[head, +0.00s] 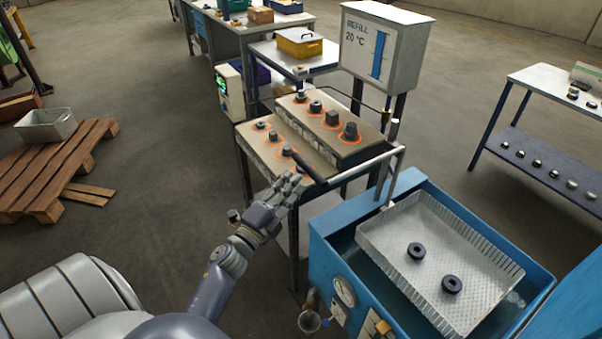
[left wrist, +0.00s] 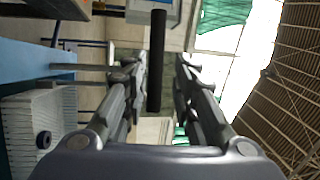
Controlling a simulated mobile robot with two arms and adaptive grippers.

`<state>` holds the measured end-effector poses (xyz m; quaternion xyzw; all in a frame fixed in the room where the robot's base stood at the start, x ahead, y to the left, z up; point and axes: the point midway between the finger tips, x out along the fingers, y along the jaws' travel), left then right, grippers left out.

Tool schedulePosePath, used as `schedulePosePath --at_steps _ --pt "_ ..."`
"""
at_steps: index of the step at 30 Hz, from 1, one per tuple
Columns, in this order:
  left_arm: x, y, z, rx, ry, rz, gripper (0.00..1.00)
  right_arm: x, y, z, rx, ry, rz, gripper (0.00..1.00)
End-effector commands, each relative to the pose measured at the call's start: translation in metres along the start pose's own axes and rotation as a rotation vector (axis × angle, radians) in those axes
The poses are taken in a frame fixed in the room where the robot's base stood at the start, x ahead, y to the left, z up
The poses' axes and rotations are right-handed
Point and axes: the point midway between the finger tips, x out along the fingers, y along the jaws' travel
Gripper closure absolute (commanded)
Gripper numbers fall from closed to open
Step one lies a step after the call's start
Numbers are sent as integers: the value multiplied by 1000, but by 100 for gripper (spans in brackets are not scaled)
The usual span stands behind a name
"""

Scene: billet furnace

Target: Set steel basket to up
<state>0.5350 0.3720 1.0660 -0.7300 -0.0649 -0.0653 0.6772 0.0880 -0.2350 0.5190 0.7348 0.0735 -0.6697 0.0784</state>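The steel basket (head: 385,238), a pale perforated tray, sits in the opening of the blue tank (head: 335,222) at the right, with two dark rings (head: 416,250) in it. It also shows at the left of the left wrist view (left wrist: 18,125). A grey lever arm (head: 362,165) stands at the tank's back corner and ends in a black handle (head: 309,168). My left gripper (head: 290,184) is open beside the handle. In the left wrist view the black handle (left wrist: 156,60) appears between the two open fingers; contact is not clear.
A stand with hot plates (head: 345,150) holding several dark parts is just behind the handle. The refill box (head: 384,45) rises behind it. A wooden pallet (head: 60,170) with a grey bin (head: 47,125) lies at the left. The floor between is clear.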

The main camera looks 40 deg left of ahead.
Motion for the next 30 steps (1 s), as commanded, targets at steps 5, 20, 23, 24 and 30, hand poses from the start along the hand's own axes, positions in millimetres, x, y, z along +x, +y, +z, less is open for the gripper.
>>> schedulePosePath --at_steps 5,20,23,24,30 --pt "-27 0 0 -2 -1 1 74 0 0 0 0 0 0 60" --pt "-40 -1 0 0 0 -1 74 0 0 0 0 0 0 60" --pt "-40 -1 0 0 0 -1 74 0 0 0 0 0 0 60" --pt "-40 -1 0 0 0 -1 74 0 0 0 0 0 0 60" --pt "-41 13 1 -30 -10 19 74 2 0 0 0 0 0 60"
